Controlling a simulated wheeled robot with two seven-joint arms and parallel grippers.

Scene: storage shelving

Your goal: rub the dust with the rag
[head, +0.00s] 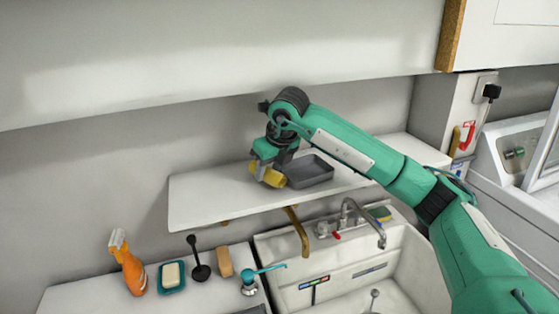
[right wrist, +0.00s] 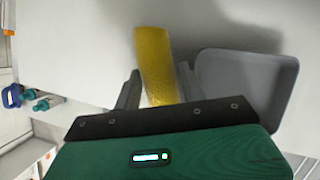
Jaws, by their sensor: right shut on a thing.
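My right gripper (head: 265,174) is above the white wall shelf (head: 205,199), shut on a yellow rag (head: 274,178). In the right wrist view, the rag (right wrist: 155,62) stands out from between the two dark fingers of the gripper (right wrist: 158,92). The rag is at or just above the shelf surface; I cannot tell whether it touches. No dust can be made out on the shelf; the arm and rag hide part of it. My left gripper is not in view.
A grey tray (head: 312,172) lies on the shelf right beside the rag. Below are a sink (head: 395,262) with a tap (head: 372,225), an orange spray bottle (head: 130,268), a soap dish (head: 172,288) and a brush (head: 224,263). The shelf's left part is clear.

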